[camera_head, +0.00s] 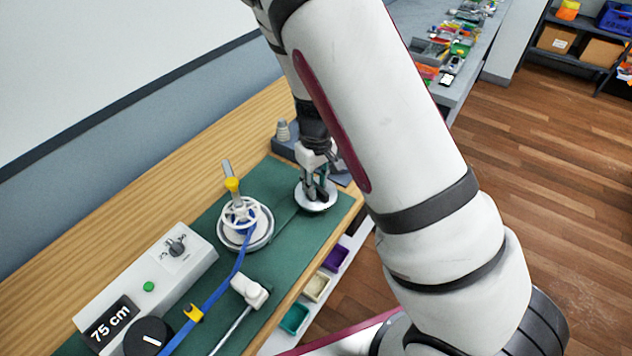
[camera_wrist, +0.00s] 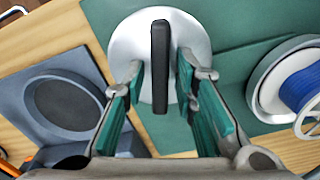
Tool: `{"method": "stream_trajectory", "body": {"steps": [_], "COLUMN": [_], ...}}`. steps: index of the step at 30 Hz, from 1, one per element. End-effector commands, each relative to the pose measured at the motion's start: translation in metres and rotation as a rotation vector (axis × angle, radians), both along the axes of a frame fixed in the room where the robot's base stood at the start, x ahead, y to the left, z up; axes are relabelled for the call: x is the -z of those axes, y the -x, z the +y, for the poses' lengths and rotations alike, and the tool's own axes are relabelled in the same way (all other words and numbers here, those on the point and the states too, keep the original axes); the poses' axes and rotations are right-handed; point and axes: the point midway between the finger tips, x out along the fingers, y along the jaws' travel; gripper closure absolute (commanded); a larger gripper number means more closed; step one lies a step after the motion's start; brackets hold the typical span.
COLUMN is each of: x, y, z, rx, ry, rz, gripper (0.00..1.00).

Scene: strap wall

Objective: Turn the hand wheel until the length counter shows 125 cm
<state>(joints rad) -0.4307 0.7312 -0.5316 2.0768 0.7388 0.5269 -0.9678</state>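The length counter (camera_head: 110,323) reads 75 cm, on the end of a white box at lower left. A white spoked wheel (camera_head: 240,213), which looks like the hand wheel, sits on a reel with blue strap. The reel's blue spool also shows at the right edge of the wrist view (camera_wrist: 303,88). My gripper (camera_head: 317,190) is away from that wheel, to its right, pointing down over a round silver disc (camera_wrist: 125,42) with an upright black bar (camera_wrist: 160,65). In the wrist view my gripper (camera_wrist: 160,77) is open, its teal-padded fingers on either side of the bar, with gaps showing.
Blue strap (camera_head: 222,288) runs toward the front. A grey holder (camera_wrist: 62,103) lies beside the disc.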

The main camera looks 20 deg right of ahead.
Motion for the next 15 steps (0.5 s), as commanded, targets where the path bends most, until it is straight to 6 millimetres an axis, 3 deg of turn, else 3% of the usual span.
{"method": "stream_trajectory", "body": {"steps": [3,15], "x": [-0.0001,-0.0005], "y": [0.0,0.0001], "z": [0.0,0.0], "rx": [0.0,0.038], "ry": [0.0,0.0], "rz": [0.0,0.0], "gripper": [1.0,1.0]}}
